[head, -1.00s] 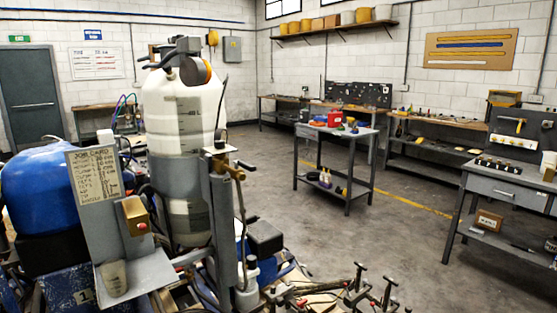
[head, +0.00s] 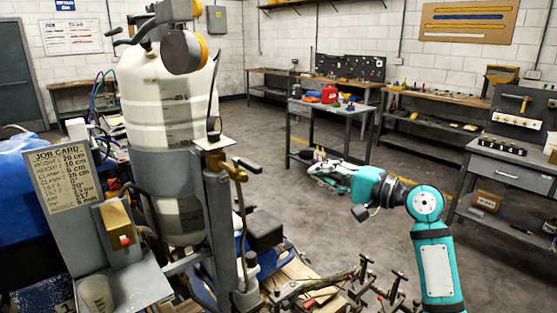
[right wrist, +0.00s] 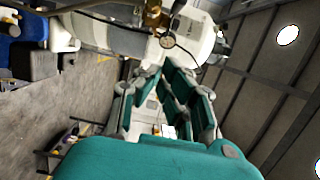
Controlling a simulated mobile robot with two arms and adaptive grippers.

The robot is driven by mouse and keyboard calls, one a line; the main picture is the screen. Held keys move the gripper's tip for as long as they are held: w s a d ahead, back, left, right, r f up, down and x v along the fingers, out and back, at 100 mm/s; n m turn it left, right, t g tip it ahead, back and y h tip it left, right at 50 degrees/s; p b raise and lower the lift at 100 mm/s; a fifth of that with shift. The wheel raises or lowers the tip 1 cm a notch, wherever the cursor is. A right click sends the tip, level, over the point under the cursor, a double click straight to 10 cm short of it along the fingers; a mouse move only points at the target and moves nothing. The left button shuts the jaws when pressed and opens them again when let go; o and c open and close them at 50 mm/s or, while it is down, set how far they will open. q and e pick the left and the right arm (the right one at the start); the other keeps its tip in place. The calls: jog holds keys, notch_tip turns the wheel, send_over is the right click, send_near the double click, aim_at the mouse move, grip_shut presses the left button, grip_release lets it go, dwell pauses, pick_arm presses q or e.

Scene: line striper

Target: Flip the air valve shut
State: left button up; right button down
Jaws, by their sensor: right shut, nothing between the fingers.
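A brass fitting (head: 236,173) with a black lever (head: 247,164) is mounted on the grey post of the striper machine; it looks like the air valve. The lever sticks out to the right, roughly level. Brass parts (right wrist: 153,16) and a small round gauge (right wrist: 167,42) show at the top of the right wrist view, beyond the fingers. My right gripper (head: 322,172), teal and grey, is shut and empty, to the right of the fitting and apart from it. Its fingers show in the right wrist view (right wrist: 170,85). My left gripper is not in view.
The large white tank (head: 170,100) stands left of the post. A job card (head: 62,180) and a small brass box (head: 117,222) are at the lower left. Hoses and metal arms (head: 350,285) spread below. A grey workbench (head: 345,112) stands behind the gripper.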

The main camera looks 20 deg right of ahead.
aim_at(246, 164)
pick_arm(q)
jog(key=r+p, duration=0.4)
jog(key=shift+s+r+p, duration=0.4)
pick_arm(e)
jog(key=w+a, duration=0.6)
jog(key=a, duration=0.3)
jog(key=shift+w+a+r, duration=0.2)
jog(key=shift+w, duration=0.1)
